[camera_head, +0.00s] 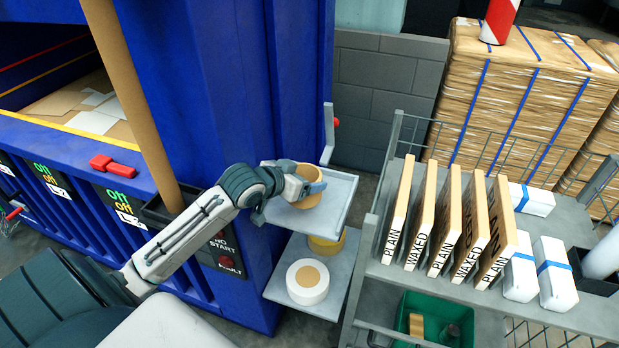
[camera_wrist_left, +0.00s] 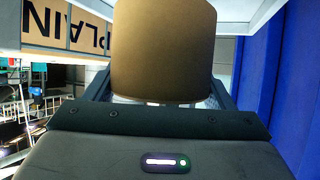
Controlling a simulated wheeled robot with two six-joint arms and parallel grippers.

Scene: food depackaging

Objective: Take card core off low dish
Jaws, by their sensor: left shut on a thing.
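My left gripper (camera_head: 306,187) is at the upper grey shelf beside the blue machine, shut on a short tan card core (camera_head: 308,199). The core stands roughly upright between the fingers, over the shelf. In the left wrist view the core (camera_wrist_left: 163,45) is a plain brown cylinder filling the middle between the fingers. I cannot make out a separate low dish under the core; the core's lower edge is close to the shelf, and I cannot tell whether it touches. My right gripper is not in view.
The upper shelf (camera_head: 340,190) has bare room right of the core. A white roll with a tan centre (camera_head: 307,281) and a yellow ring (camera_head: 327,245) are on the lower shelf. A cart (camera_head: 395,290) with upright labelled boards (camera_head: 421,218) stands close on the right.

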